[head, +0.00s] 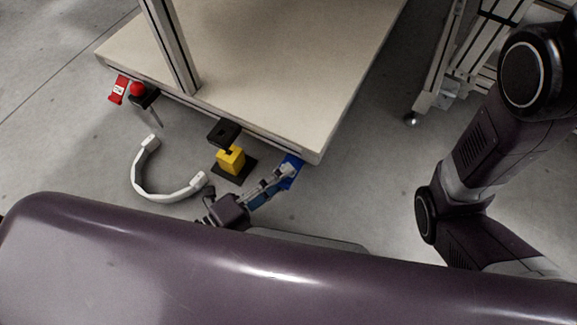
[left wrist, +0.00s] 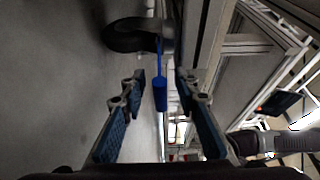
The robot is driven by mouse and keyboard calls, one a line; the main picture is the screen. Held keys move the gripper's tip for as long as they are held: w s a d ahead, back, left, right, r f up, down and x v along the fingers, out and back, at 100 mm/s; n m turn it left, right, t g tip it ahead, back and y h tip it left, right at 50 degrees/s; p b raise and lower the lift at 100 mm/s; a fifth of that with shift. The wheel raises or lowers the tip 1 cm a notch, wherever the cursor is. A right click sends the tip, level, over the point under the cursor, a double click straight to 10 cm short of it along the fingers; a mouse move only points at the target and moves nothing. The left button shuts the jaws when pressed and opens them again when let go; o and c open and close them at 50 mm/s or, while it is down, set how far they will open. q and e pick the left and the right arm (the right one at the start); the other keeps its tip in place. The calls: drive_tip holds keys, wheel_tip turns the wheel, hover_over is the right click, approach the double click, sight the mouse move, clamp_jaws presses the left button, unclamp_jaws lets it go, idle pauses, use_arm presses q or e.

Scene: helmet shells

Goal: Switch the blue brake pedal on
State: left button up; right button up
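The blue brake pedal (head: 292,171) sits low at the near right corner of the cart, just below the platform edge. In the left wrist view the pedal (left wrist: 160,96) is a narrow blue piece in the space between my fingers, seen nearly edge-on. My left gripper (head: 277,182) reaches up to the pedal from the lower left in the head view. In the left wrist view its two blue-padded fingers (left wrist: 160,82) stand apart, one on each side of the pedal. Whether either finger touches it, I cannot tell. My right gripper is out of view.
The beige cart platform (head: 270,70) has an upright post. A black caster wheel (left wrist: 130,35) is beyond the pedal. A red pedal (head: 118,89), a red knob (head: 137,89) and a yellow block (head: 231,161) line the near side. A white curved bar (head: 148,191) lies left.

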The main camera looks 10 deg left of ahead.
use_arm(q)
clamp_jaws()
idle(0.5)
drive_tip(key=shift+w+a+f+t+p, duration=0.1)
drive_tip(key=shift+w+f+t+p, duration=0.1)
drive_tip(key=shift+t+p, duration=0.25)
drive_tip(key=shift+s+f+h, duration=0.1)
drive_tip(key=shift+f+h, duration=0.15)
drive_tip(key=shift+h, duration=0.05)
drive_tip(key=shift+m, duration=0.3)
